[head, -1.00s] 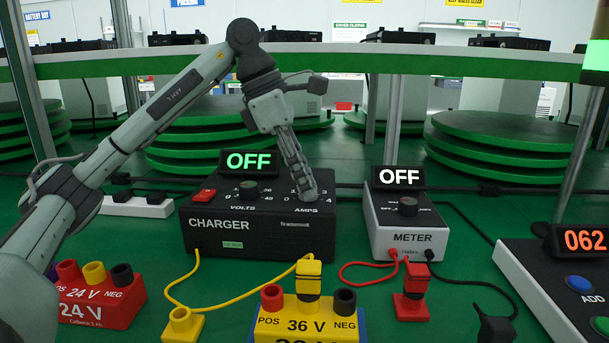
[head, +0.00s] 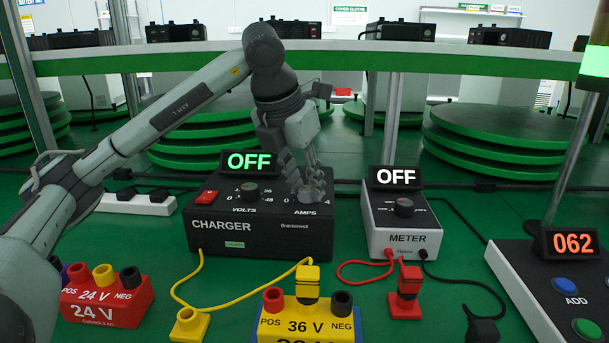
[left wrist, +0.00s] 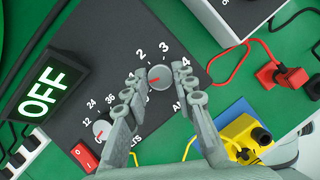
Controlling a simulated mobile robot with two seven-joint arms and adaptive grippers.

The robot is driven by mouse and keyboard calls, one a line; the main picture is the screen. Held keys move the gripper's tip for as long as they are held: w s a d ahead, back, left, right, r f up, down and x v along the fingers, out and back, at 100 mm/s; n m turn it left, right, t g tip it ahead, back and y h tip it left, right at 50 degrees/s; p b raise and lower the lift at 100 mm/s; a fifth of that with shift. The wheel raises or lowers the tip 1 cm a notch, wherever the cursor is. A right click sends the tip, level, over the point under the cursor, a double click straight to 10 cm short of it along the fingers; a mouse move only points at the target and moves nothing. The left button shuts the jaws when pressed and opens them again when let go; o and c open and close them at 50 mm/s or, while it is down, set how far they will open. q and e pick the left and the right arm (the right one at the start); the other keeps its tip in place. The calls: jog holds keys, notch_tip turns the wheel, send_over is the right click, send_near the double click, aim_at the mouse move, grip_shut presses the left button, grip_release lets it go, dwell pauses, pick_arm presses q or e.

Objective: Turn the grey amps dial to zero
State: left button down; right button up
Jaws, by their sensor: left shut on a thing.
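The black charger box (head: 262,238) stands on the green surface, and its display reads OFF. Its grey amps dial (left wrist: 160,77) shows in the left wrist view, with a red mark that appears to point lower left. My left gripper (head: 312,188) points down over the amps side of the charger and hides the dial in the head view. In the left wrist view its fingers (left wrist: 160,84) are shut on the dial from both sides. My right gripper is not in view.
The volts dial (head: 249,191) and red switch (head: 206,196) are left of my gripper. The meter (head: 402,240) stands to the right. Yellow and red plugs, cables and the 36 V battery (head: 305,325) lie in front. A green-edged shelf (head: 440,72) crosses behind.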

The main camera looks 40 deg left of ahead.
pick_arm(q)
jog(key=n, duration=0.1)
jog(key=n+y+p, duration=0.1)
jog(key=n, duration=0.1)
jog(key=shift+d+r+n, duration=0.15)
jog(key=shift+n, duration=0.15)
jog(key=shift+n+g+y+p, duration=0.4)
jog(key=shift+n+y+p, duration=0.45)
jog(key=shift+n, duration=0.55)
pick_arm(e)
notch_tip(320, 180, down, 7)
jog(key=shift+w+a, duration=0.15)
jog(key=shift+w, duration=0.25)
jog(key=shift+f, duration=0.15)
pick_arm(q)
jog(key=c, duration=1.2)
grip_release()
jog(key=shift+d+r, duration=0.1)
jog(key=shift+r, duration=0.3)
jog(key=v, duration=1.1)
jog(key=shift+s, duration=0.15)
